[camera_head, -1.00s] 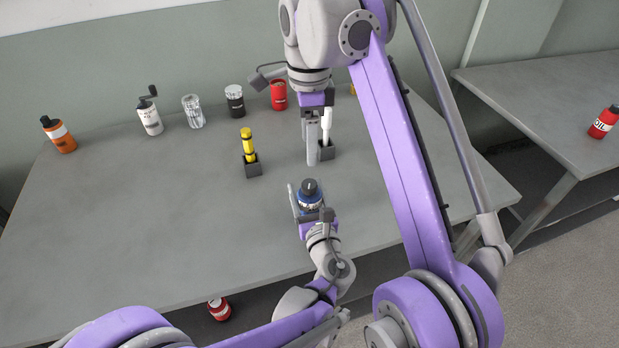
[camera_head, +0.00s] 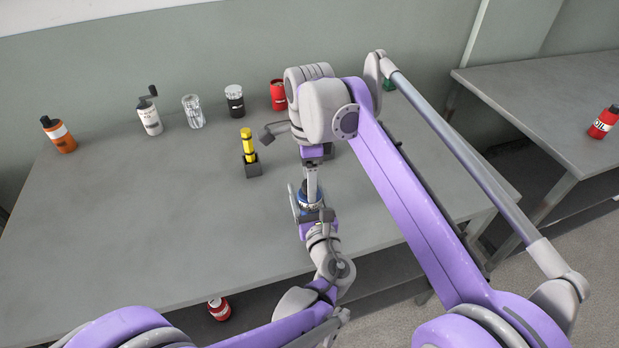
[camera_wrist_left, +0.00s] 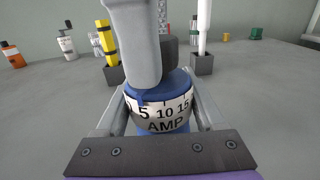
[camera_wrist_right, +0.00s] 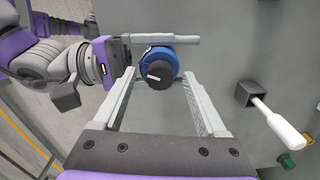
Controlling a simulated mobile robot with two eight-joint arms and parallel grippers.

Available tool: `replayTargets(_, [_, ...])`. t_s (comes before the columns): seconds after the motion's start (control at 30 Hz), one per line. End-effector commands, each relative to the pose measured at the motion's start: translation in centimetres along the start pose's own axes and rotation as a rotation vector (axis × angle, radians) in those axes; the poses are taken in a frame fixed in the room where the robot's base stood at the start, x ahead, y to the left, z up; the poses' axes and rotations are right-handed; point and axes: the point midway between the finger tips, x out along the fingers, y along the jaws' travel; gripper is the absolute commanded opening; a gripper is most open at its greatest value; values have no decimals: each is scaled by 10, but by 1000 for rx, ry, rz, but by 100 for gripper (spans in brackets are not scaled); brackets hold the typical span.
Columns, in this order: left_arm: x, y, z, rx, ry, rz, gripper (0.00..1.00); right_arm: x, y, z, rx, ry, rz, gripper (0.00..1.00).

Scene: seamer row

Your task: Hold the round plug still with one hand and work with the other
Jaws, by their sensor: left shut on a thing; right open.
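The round plug is blue with a dark knob on top and a white band marked 5 10 15 AMP. In the left wrist view the plug (camera_wrist_left: 162,116) sits between my left fingers. In the head view my left gripper (camera_head: 310,205) is shut on the plug (camera_head: 311,196), above the table. My right gripper (camera_head: 312,178) comes down from above, just over the plug. In the right wrist view the right fingers are open, with the dark knob (camera_wrist_right: 155,76) between and beyond their tips; I cannot tell whether they touch it.
A yellow tool (camera_head: 248,145) stands in a dark holder. A white-handled tool (camera_wrist_right: 280,125) leans in another holder. A red can (camera_head: 219,309) is low in front. The table's left is clear.

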Motion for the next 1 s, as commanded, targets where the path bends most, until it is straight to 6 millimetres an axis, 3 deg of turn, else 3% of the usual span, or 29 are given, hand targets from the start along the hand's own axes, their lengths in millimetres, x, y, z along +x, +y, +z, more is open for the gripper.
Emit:
replayTargets(0.1, [0, 0, 0, 0, 0, 0, 7, 0, 0, 0, 0, 0, 0, 74])
replayTargets(0.5, [0, 0, 0, 0, 0, 0, 7, 0, 0, 0, 0, 0, 0, 2])
replayTargets(0.53, [0, 0, 0, 0, 0, 0, 7, 0, 0, 0, 0, 0, 0, 0])
replayTargets(1.0, [0, 0, 0, 0, 0, 0, 7, 0, 0, 0, -89, 0, 0, 0])
